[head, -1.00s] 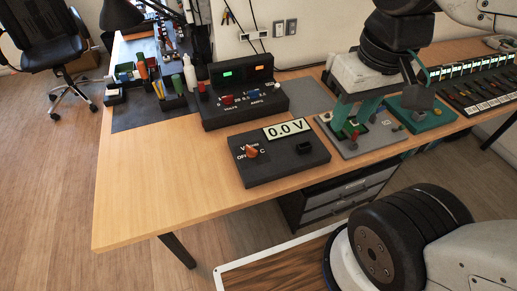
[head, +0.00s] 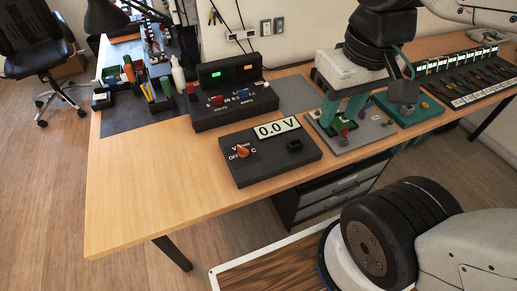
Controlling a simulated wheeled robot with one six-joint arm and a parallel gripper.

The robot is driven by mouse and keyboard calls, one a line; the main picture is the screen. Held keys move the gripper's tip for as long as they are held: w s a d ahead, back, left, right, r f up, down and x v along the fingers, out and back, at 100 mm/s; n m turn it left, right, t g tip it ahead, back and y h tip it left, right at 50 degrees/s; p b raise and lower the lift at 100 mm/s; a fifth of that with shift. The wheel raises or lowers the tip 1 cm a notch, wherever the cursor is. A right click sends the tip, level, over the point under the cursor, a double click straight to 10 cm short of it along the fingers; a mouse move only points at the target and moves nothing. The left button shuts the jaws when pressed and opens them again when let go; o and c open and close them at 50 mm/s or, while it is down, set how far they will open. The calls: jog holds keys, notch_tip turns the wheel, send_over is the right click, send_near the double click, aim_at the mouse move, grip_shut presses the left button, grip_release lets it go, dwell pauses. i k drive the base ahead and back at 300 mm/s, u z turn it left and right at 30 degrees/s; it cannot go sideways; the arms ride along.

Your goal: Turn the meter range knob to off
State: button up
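The black meter box (head: 275,169) lies on the wooden bench, with a lit display (head: 277,128) reading 0.0 V. Its orange range knob (head: 243,151) is at the left of the box top, among labels that include OFF, V and C. The knob's exact pointing is too small to tell, but the display shows volts. My gripper (head: 338,118) has a white body and two teal fingers pointing down. It hangs right of the meter, over or in front of a grey board, apart from the knob. The fingers are spread with a gap and nothing shows held between them.
A black power supply (head: 238,105) with red and blue knobs stands behind the meter. A grey board (head: 352,134) and a green board (head: 412,108) lie to the right. Bottles and tools (head: 152,80) stand at the back left. The bench's front left (head: 140,200) is clear.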

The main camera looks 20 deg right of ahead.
aim_at(243, 153)
jog(key=k, duration=1.05)
jog(key=z, duration=0.7)
jog(key=i, duration=1.2)
jog(key=u, duration=0.8)
